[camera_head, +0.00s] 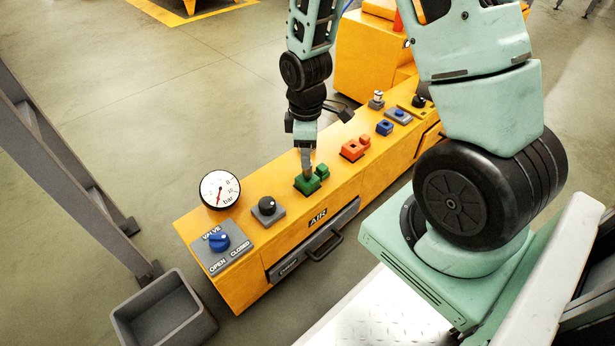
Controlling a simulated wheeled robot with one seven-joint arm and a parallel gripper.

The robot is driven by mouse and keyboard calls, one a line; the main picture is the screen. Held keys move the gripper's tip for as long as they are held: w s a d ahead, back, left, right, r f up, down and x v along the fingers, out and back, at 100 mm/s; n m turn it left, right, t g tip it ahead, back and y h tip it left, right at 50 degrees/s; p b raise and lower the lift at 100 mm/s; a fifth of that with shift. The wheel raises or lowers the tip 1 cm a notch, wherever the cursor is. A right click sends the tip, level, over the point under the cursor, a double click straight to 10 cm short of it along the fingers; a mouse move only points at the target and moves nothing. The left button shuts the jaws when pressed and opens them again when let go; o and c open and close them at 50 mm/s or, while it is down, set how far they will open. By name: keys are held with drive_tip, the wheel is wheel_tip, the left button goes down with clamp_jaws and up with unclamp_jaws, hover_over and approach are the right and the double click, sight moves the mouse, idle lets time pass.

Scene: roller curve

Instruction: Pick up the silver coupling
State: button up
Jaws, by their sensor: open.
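A small silver piece (378,96), which looks like the silver coupling, stands on a grey base toward the far end of the yellow bench top (237,210). My gripper (307,168) points down at the green block (308,184), nearer along the bench, to the left of and below the silver piece in the picture. The jaws are open, and their tips are at or just above the green block. Whether they touch it, or what lies between them, is too small to tell.
Orange blocks (353,150) and a blue block (384,127) sit between my gripper and the silver piece. A black knob (267,205), a gauge (220,190) and a blue valve (219,241) are at the near end. A grey bin (165,310) stands on the floor.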

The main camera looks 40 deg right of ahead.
drive_tip(key=shift+d+f+b, duration=0.1)
drive_tip(key=shift+f+b, duration=2.25)
drive_tip(key=shift+f, duration=0.95)
drive_tip(key=shift+r, duration=0.1)
clamp_jaws()
